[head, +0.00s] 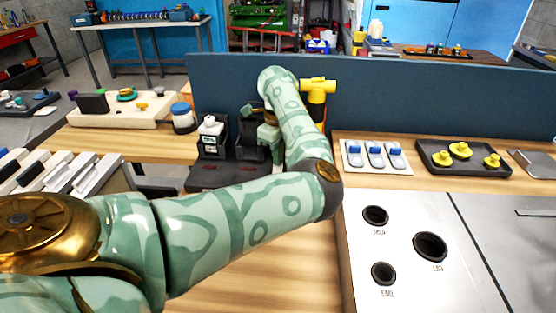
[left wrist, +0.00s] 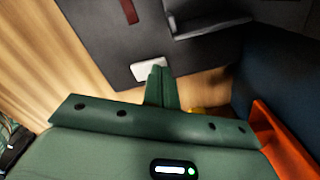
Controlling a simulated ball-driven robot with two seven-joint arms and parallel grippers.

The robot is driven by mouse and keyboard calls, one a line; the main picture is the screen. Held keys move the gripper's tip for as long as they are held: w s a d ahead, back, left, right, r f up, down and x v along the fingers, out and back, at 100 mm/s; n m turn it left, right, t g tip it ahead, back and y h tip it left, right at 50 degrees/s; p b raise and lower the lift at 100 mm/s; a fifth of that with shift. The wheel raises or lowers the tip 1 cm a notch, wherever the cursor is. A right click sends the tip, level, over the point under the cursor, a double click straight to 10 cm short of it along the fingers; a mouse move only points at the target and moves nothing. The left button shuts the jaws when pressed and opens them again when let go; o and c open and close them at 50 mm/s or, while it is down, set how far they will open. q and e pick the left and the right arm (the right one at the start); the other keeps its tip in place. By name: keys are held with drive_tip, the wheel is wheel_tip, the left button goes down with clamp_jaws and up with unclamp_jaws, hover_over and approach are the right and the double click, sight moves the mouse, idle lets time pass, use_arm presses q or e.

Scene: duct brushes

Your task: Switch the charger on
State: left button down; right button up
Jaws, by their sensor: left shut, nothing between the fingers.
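The charger (head: 215,178) is a dark unit with upright backs, standing on the wooden table left of my forearm in the head view. A white-topped item (head: 210,124) sits in its left bay. In the left wrist view the dark charger body (left wrist: 105,45) shows with a small white switch-like part (left wrist: 150,70) and a dark red strip (left wrist: 129,11). My left gripper (left wrist: 160,70) is shut and empty, its fingertips right at the white part; I cannot tell whether they touch it. In the head view the forearm partly hides this gripper. My right gripper is not in view.
A yellow tool (head: 318,88) stands behind my arm by the blue partition (head: 430,95). An orange object (left wrist: 280,135) is close to the gripper's right in the wrist view. Blue switches (head: 375,150), a black tray (head: 440,175) of yellow knobs and a panel with holes lie right.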

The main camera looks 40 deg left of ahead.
use_arm(q)
drive_tip(key=shift+f, duration=0.35)
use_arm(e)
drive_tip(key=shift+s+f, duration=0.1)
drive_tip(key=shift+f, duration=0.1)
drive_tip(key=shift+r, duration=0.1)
use_arm(q)
drive_tip(key=shift+r+p, duration=2.25)
drive_tip(key=shift+r, duration=1.35)
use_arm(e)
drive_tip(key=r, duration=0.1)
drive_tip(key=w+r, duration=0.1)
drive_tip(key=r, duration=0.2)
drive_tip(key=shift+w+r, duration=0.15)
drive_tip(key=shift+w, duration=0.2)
use_arm(q)
drive_tip(key=shift+f, duration=0.1)
